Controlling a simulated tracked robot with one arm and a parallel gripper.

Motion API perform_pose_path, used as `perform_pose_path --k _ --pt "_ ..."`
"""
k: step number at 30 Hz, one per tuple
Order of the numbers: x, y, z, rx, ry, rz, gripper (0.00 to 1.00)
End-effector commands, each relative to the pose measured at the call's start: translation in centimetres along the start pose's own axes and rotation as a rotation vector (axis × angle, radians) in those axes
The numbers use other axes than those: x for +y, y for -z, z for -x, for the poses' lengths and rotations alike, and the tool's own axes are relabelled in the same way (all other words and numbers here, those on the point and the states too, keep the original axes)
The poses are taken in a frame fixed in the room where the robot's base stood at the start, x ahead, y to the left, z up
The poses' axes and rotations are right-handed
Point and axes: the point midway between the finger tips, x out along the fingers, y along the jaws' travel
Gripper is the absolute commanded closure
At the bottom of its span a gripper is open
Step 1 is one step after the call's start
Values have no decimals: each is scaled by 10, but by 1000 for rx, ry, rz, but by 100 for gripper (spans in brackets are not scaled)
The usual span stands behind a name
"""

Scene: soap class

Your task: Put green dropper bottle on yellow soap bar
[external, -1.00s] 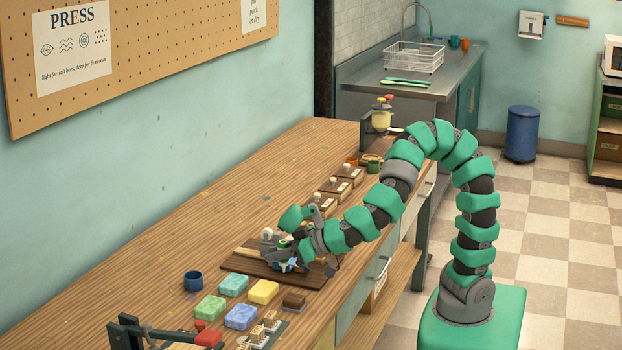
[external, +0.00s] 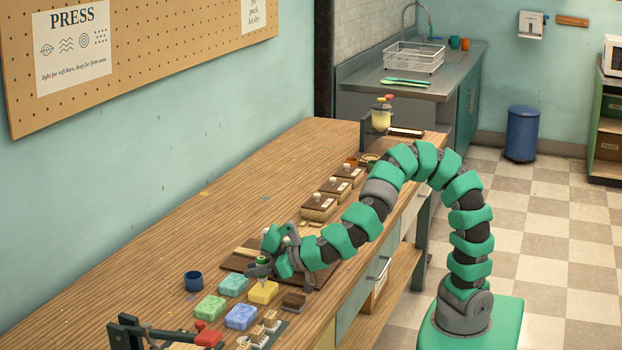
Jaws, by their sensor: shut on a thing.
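The yellow soap bar (external: 266,295) lies on the workbench, to the right of the green soap and above the blue soap in the picture. My gripper (external: 259,270) is shut on the green dropper bottle (external: 263,260) right by the far side of the yellow soap bar. The bottle looks roughly upright, partly covered by the gripper fingers. Its lower end is at the yellow bar's upper edge in the picture; I cannot tell whether it touches the bar.
A mint soap (external: 233,285), a green soap (external: 209,308) and a blue soap (external: 241,317) lie close by. A dark blue cup (external: 193,281) stands to the left. A brown block (external: 293,301) and small stamps (external: 270,320) are to the right. A dark board (external: 318,274) lies behind.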

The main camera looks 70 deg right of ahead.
Motion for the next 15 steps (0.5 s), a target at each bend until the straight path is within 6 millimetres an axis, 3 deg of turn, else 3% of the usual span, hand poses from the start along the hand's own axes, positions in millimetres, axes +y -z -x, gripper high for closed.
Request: perform_pose_path --k 8,9,11,15 --pt "0 0 0 1 -1 1 97" --pt "0 0 0 1 -1 1 69" --pt "0 0 0 1 -1 0 53" --pt "0 0 0 1 -1 0 53"
